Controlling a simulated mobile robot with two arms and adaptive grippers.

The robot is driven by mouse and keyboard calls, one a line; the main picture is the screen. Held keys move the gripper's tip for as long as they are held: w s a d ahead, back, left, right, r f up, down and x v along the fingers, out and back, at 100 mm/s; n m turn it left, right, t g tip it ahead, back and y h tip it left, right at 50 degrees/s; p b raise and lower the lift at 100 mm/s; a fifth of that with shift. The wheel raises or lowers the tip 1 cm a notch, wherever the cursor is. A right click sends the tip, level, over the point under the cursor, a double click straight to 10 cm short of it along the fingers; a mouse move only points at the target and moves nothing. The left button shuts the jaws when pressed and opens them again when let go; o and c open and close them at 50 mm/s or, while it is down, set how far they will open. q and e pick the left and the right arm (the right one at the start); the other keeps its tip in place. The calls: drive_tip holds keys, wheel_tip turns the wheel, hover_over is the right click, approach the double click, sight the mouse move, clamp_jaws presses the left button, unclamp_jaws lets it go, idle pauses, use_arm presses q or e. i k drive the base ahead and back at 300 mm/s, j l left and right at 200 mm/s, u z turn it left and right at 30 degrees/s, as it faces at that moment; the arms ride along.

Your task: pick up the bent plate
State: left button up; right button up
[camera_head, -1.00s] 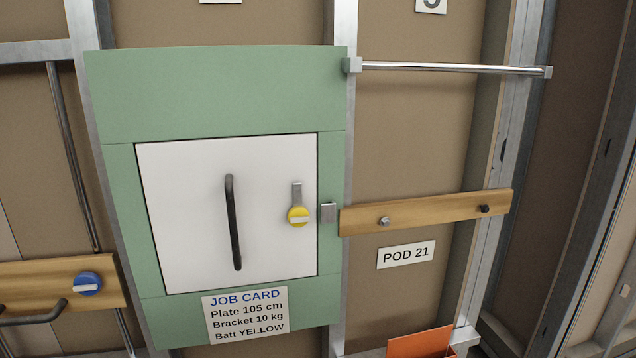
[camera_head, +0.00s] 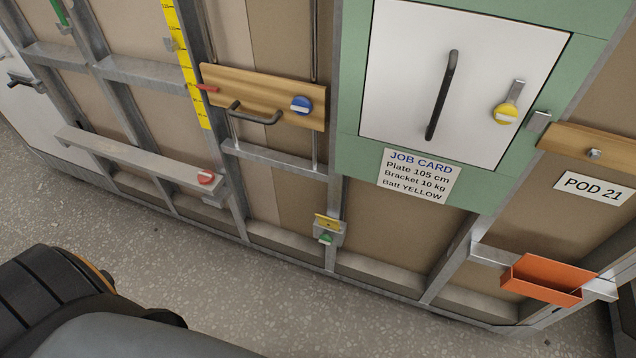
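I cannot pick out a bent plate for certain. A small grey metal piece (camera_head: 329,241) with a yellow strip and a green part sits low on a stud below the job card; its shape is too small to tell. A wooden board (camera_head: 280,92) with a dark handle and a blue knob is fixed across the studs left of the white door. A job card (camera_head: 419,177) below the door reads "Plate 105 cm". Neither of my grippers is in view.
The white door (camera_head: 410,80) has a dark handle and yellow knob. An orange open tray (camera_head: 541,279) sits at the lower right. A grey rail (camera_head: 130,152) with a red knob and a yellow measuring strip (camera_head: 184,50) are at the left. The speckled floor (camera_head: 230,285) is clear.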

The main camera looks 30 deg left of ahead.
sight(324, 221)
drive_tip(key=j+u, duration=0.15)
drive_tip(key=u, duration=0.5)
drive_tip(key=i+l, duration=0.05)
